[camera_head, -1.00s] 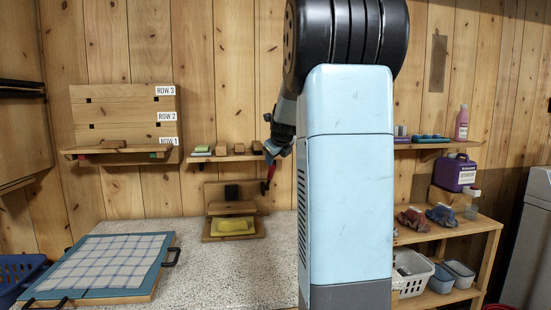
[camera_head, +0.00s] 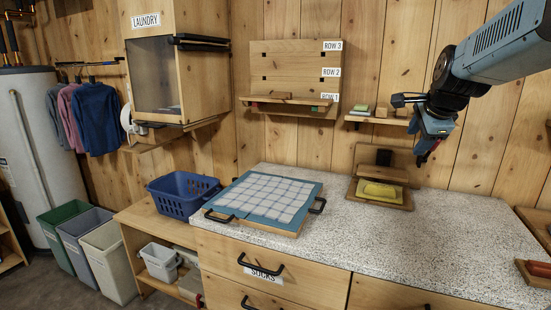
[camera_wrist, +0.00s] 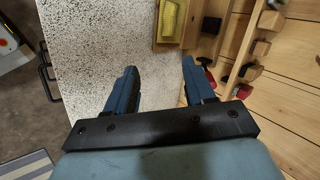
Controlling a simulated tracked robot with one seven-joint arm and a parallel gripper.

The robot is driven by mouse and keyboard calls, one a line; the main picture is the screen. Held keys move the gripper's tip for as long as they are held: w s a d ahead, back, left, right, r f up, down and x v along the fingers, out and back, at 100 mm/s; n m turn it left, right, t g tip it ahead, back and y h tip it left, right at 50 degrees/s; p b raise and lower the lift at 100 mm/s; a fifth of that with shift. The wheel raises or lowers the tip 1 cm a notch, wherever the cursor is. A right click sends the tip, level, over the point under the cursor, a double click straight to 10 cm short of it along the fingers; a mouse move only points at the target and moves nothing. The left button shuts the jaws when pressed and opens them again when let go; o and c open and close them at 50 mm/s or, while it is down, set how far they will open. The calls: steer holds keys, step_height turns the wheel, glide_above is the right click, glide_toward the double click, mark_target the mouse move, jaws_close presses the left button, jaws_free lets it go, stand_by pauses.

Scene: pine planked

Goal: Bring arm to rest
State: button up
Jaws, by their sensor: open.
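My gripper (camera_head: 420,160) hangs in the air above the right part of the speckled counter (camera_head: 390,243), near the plank wall. In the wrist view my gripper (camera_wrist: 158,75) shows its two blue fingers spread well apart with nothing between them. My arm reaches in from the upper right of the head view. The yellow item (camera_head: 379,191) on its wooden stand (camera_head: 370,166) lies below and left of my gripper, apart from it. It also shows at the top of the wrist view (camera_wrist: 171,20).
A blue-framed board with a checked cloth (camera_head: 267,200) lies on the counter's left. A small shelf with blocks (camera_head: 380,120) is on the wall left of my gripper. A blue basket (camera_head: 183,195) stands further left. The middle of the counter is clear.

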steer(key=s+a+f+n, duration=0.2)
steer(key=s+a+n, duration=0.1)
steer(key=s+n, duration=0.3)
steer(key=s+a+f+n+g, duration=0.1)
steer(key=s+a+f+n, duration=0.2)
steer(key=s+n, duration=0.3)
steer(key=s+a+f+n+g+y, duration=0.1)
steer(key=s+a+f+n, duration=0.1)
steer(key=s+a+n, duration=0.3)
steer(key=s+n, duration=0.1)
steer(key=s, duration=0.3)
steer(key=shift+a+f+n, duration=0.15)
steer(key=shift+f+n, duration=0.15)
